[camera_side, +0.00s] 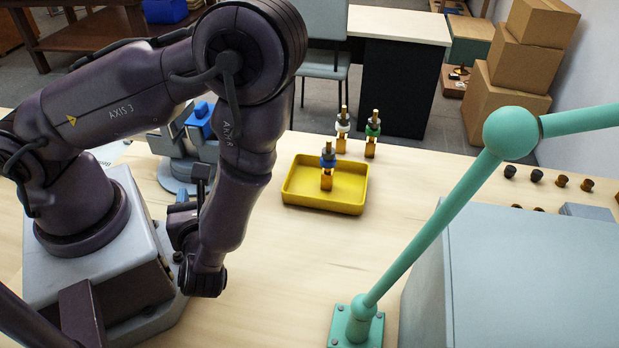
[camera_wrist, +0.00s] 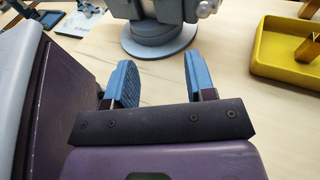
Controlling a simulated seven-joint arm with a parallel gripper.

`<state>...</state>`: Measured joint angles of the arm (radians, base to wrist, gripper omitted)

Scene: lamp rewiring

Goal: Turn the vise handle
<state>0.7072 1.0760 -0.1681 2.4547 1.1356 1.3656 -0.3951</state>
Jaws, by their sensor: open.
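The vise is grey with a blue part on top (camera_side: 200,120) and stands on a round base at the back left, partly hidden by my arm in the side view. In the wrist view its lower body and round base (camera_wrist: 160,42) show at the top, beyond my fingertips. A silver rounded end (camera_wrist: 206,8), possibly part of the vise handle, shows on its right at the top edge; the rest of the handle is out of frame or hidden. My gripper (camera_wrist: 161,78) is open and empty, with blue ribbed fingers apart, pointing toward the vise and not visibly touching it.
A yellow tray (camera_side: 290,190) holding a brass-and-blue lamp part (camera_side: 327,178) is right of the vise. Two similar parts (camera_side: 342,142) (camera_side: 371,148) stand behind it. A green jointed stand (camera_side: 420,240) and a grey box (camera_side: 530,280) are at right. The table's middle front is clear.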

